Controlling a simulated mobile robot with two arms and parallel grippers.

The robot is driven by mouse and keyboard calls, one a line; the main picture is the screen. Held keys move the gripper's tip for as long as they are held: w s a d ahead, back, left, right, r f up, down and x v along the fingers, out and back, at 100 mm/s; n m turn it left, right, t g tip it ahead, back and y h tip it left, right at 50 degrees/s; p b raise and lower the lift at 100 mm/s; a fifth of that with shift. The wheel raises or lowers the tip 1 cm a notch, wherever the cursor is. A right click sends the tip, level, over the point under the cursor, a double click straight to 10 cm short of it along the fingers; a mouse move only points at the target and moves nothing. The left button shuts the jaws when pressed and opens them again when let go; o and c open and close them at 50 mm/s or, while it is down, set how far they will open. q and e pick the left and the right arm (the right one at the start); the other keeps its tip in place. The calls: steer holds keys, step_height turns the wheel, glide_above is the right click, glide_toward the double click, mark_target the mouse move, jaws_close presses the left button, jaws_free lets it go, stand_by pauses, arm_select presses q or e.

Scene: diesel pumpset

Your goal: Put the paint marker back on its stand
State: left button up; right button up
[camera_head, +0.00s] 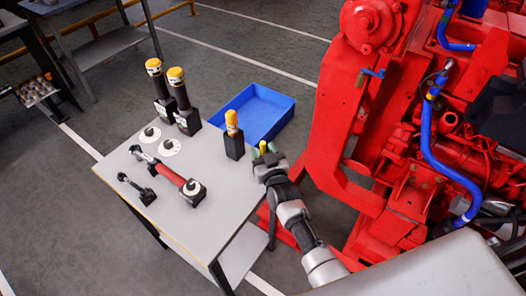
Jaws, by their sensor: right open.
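The paint marker (232,121), orange-yellow at the top with a lighter band, stands upright in a black block stand (234,147) near the right edge of the grey table. Its lower part is hidden inside the stand. My right gripper (263,154) is just to the right of the stand, at the table's right edge, and looks apart from the marker. It is open. A small yellow-green patch shows at its fingers; I cannot tell what it is. My left gripper is not in view.
The grey table (203,225) also holds two dark tools with yellow tops (179,90), a red-handled wrench (170,175), a small black tool (137,187) and round white discs (169,147). A blue bin (262,107) lies behind the stand. The red engine (345,110) stands close on the right.

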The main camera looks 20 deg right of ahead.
steer(key=s, duration=1.1)
steer(key=shift+d+b, duration=0.2)
steer(key=shift+b, duration=0.25)
